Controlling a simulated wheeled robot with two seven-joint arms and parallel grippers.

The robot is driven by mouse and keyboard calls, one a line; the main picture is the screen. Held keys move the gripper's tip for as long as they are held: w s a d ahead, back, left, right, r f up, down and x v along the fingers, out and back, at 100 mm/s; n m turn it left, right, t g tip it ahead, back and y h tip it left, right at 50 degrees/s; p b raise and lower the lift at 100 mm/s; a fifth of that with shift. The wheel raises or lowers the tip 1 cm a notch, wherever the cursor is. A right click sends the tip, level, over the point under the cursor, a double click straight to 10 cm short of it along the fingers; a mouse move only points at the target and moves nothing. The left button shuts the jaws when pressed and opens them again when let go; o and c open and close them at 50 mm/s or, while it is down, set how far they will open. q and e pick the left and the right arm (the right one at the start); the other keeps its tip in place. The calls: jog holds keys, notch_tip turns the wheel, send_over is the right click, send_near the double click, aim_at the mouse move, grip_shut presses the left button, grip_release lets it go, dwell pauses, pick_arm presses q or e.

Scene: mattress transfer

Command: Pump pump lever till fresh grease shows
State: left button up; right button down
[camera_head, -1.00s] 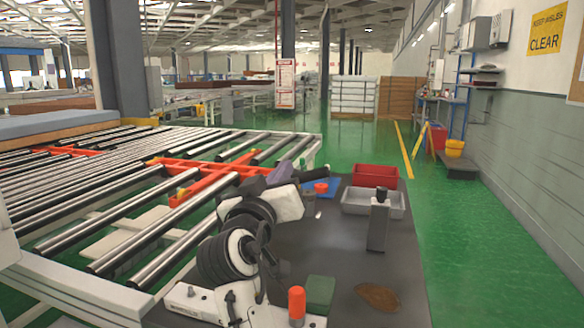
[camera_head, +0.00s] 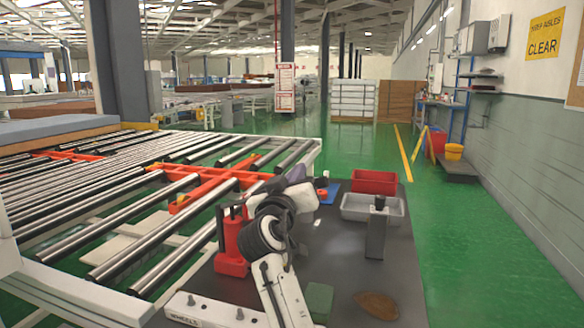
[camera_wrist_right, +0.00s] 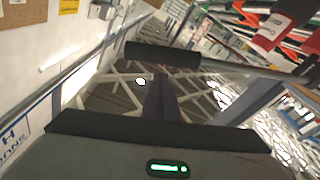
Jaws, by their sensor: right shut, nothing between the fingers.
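A red upright device (camera_head: 232,242), which looks like the grease pump, stands on the dark bench at the conveyor's side. Dark upright parts show at its top. I cannot make out its lever or any fresh grease; my right arm covers its right side. My right gripper (camera_head: 290,180) is beyond the pump, near the conveyor's edge, partly hidden by my own wrist. It is shut and empty. In the right wrist view dark gripper parts (camera_wrist_right: 160,95) fill the middle, with no pump between them. My left gripper is out of view.
Green floor is open at right.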

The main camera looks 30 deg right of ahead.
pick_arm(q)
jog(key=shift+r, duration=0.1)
pick_arm(e)
jog(key=shift+s+f, duration=0.35)
jog(key=shift+f, duration=0.35)
